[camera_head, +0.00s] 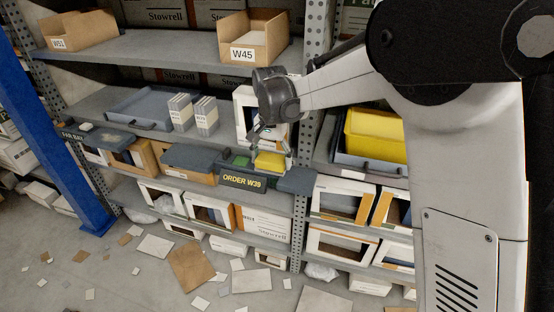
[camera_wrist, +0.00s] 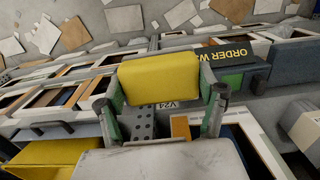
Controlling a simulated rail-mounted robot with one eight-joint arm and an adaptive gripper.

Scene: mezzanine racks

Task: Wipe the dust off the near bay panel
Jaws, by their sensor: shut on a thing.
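My gripper (camera_head: 270,148) is shut on a yellow block (camera_head: 270,162), which looks like a sponge or pad. The block also shows between the two fingers in the wrist view (camera_wrist: 160,78). It is over the shelf front, just behind the ORDER W39 sign (camera_head: 243,181). I cannot tell whether it touches the surface below. Flat blue-grey panels lie along this shelf edge: a right one (camera_head: 296,181), a middle one (camera_head: 192,158) and a left one (camera_head: 97,137) near a FAR BAY label. No panel reads as near bay, and I cannot make out dust.
An upright white-framed box (camera_head: 244,116) stands close behind my gripper. Yellow bins (camera_head: 375,137) sit in the bay to the right, beyond a perforated post (camera_head: 300,222). A grey tray (camera_head: 135,104) and the W45 box (camera_head: 275,36) are nearby. Cardboard scraps litter the floor.

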